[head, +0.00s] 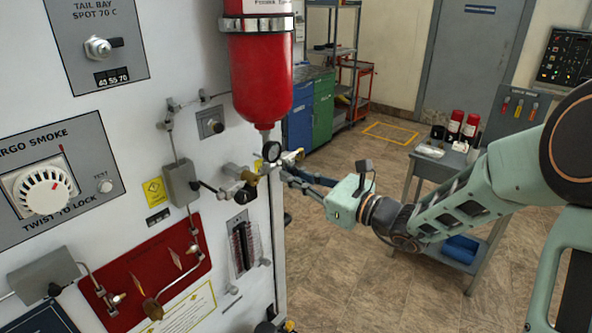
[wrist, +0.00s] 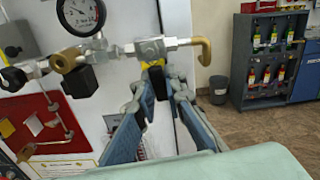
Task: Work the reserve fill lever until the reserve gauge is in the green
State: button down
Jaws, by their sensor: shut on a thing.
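A small round gauge (head: 271,151) with a dark rim and pale face sits below the red cylinder (head: 262,75). It shows larger in the wrist view (wrist: 80,14), cut by the top edge; I cannot make out a green band or the reading. Below the pipe fitting (wrist: 150,47), a black and yellow piece (wrist: 157,82), seemingly the fill lever, hangs between my fingertips. My gripper (head: 288,172) is at the pipework right of the gauge, shut on this piece. The fingers hide part of it, and in the head view I cannot make it out.
A brass fitting (head: 240,175) with a black knob (wrist: 79,81) stands close left of my gripper. The white panel (head: 120,210) carries a red plate (head: 150,270) with pipes. A grey cart (head: 407,180) with bottles stands right. Floor (head: 330,270) between panel and cart is clear.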

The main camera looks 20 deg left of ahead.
jog(key=shift+s+a+m, duration=0.1)
jog(key=shift+s+m, duration=0.05)
jog(key=shift+m, duration=0.45)
jog(key=shift+p, duration=0.3)
jog(key=c, duration=2)
grip_release()
jog(key=shift+s, duration=0.1)
jog(key=shift+o, duration=0.2)
jog(key=v, duration=1.2)
